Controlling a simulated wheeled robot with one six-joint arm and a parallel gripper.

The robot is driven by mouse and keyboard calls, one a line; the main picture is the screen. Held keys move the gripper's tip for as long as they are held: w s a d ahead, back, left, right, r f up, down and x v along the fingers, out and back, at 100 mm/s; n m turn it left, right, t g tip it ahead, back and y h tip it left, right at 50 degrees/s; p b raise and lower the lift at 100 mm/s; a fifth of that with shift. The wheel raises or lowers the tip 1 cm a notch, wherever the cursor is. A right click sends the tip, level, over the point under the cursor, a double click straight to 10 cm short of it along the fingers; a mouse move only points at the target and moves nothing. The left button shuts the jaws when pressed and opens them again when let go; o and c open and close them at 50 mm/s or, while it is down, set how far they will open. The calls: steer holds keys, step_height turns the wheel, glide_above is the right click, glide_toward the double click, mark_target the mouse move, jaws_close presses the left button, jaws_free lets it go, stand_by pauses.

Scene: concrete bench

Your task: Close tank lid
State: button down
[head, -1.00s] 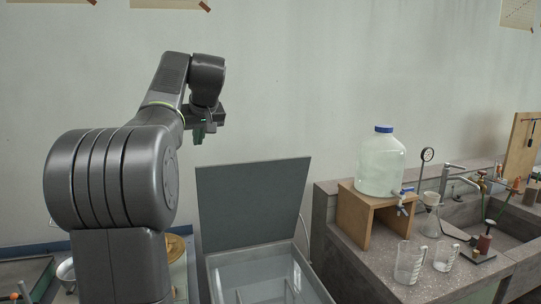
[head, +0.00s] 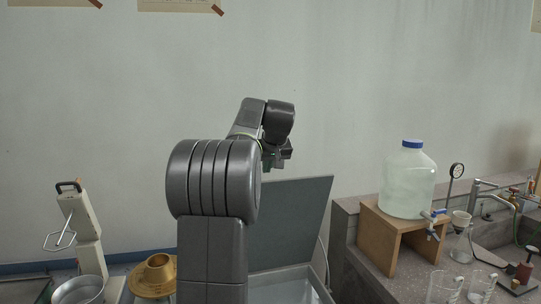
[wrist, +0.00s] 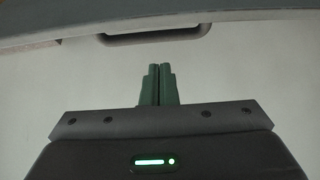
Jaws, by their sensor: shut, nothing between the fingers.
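The tank lid (head: 300,215) is a flat dark grey panel, standing open and leaning up behind the tank in the head view. The tank's pale rim (head: 318,285) shows below it, partly hidden by my arm. In the wrist view the lid's edge (wrist: 200,17) crosses the top, with a dark handle (wrist: 150,36) under it. My gripper (wrist: 158,68) has its green fingers together and empty, pointing toward the handle with a visible gap. In the head view my gripper (head: 268,160) is near the lid's upper left, largely hidden behind my arm.
At right, a concrete bench (head: 350,215) holds a wooden stand (head: 380,228) with a water jug (head: 408,180), and glass beakers (head: 443,288) near its front.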

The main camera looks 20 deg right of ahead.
steer(key=s, duration=0.3)
steer(key=shift+s+a+f, duration=0.15)
steer(key=shift+s+f, duration=0.1)
steer(key=shift+f, duration=0.05)
steer(key=shift+s+f, duration=0.25)
steer(key=shift+f+b, duration=0.1)
steer(key=shift+b, duration=0.2)
